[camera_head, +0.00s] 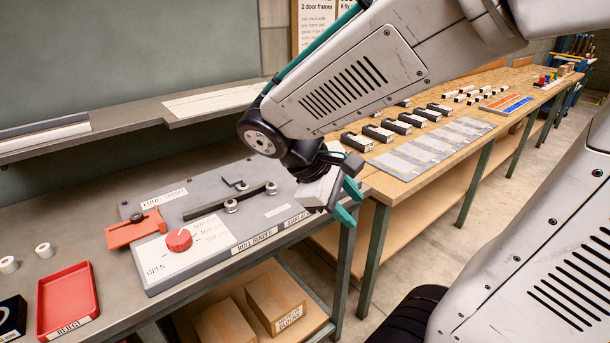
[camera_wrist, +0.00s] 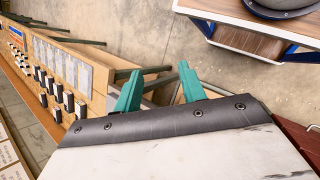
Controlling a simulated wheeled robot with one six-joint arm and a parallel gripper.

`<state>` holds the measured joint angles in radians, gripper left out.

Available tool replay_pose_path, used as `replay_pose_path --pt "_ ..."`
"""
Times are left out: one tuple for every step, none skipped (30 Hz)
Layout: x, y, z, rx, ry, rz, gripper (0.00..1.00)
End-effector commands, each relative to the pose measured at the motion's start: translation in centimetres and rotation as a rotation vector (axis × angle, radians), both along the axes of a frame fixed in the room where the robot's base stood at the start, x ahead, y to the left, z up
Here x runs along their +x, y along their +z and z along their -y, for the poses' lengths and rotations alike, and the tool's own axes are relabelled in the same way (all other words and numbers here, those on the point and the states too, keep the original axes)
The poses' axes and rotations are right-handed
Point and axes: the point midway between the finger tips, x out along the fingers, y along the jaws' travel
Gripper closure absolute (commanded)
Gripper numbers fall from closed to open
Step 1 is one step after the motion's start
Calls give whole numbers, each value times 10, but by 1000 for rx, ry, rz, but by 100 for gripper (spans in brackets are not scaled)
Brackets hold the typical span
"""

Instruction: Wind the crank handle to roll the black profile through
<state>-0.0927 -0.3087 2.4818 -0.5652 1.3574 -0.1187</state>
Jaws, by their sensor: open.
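The roll bender (camera_head: 217,238) is a grey plate on the bench, with small rollers. The black profile (camera_head: 204,209) lies across it as a straight dark bar by the rollers. A small dark cranked piece (camera_head: 235,184) sits behind the bar; I cannot tell whether it is the crank handle. A red knob (camera_head: 179,240) stands on a white dial panel at the front left of the plate. My gripper (camera_head: 349,202) is beyond the plate's right end, apart from the profile. In the wrist view its teal fingers (camera_wrist: 160,90) are apart with nothing between them.
An orange block (camera_head: 131,231) sits at the plate's left. A red reject tray (camera_head: 68,300) and white rollers (camera_head: 44,250) lie farther left. A wooden bench (camera_head: 455,126) with several black-and-white blocks and grey sheets runs back right. Cardboard boxes (camera_head: 274,301) stand below. Floor is open at right.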

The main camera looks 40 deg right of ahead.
Motion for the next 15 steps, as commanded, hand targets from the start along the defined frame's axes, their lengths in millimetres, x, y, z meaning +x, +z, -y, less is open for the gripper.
replay_pose_path --pt "13 -5 8 -73 68 -83 59" --pt "21 -7 13 -117 110 -125 59" --pt "32 -9 19 -176 164 -182 59" --pt "41 -11 23 -219 208 -224 59" --pt "51 -13 26 -263 251 -266 59" --pt "64 -16 30 -320 309 -320 59" --pt "74 -19 32 -364 356 -361 59" --pt "85 -22 33 -406 400 -401 59" --pt "99 -26 34 -462 461 -452 59" --pt "110 -30 33 -504 507 -490 59" --pt "121 -34 32 -544 550 -524 59" --pt "135 -40 30 -593 607 -567 59" --pt "145 -44 28 -629 647 -597 59" --pt "154 -49 26 -663 686 -624 59" --pt "165 -55 23 -703 734 -657 59"
